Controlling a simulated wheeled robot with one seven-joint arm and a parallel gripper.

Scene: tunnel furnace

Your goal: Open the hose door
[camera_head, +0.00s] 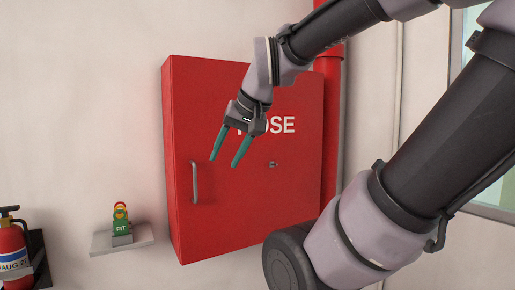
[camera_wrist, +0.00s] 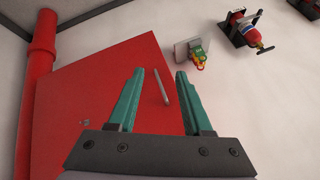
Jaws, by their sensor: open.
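The red hose cabinet door (camera_head: 225,215) is shut on the wall, with white lettering ending in "OSE" visible past my arm. Its grey vertical bar handle (camera_head: 194,182) is near the door's left edge. A small lock (camera_head: 273,164) sits right of the door's middle. My gripper (camera_head: 224,163) has green fingers, is open and empty, and is in front of the door, to the right of the handle and a little above it. In the wrist view the handle (camera_wrist: 161,87) shows between the fingers (camera_wrist: 158,72), beyond them and apart from them. The door (camera_wrist: 90,95) fills the left there.
A small wall shelf (camera_head: 145,238) with a green and yellow figure (camera_head: 121,222) stands left of the cabinet. A fire extinguisher (camera_head: 12,250) hangs at the far left. A red pipe (camera_head: 328,125) runs along the cabinet's right side.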

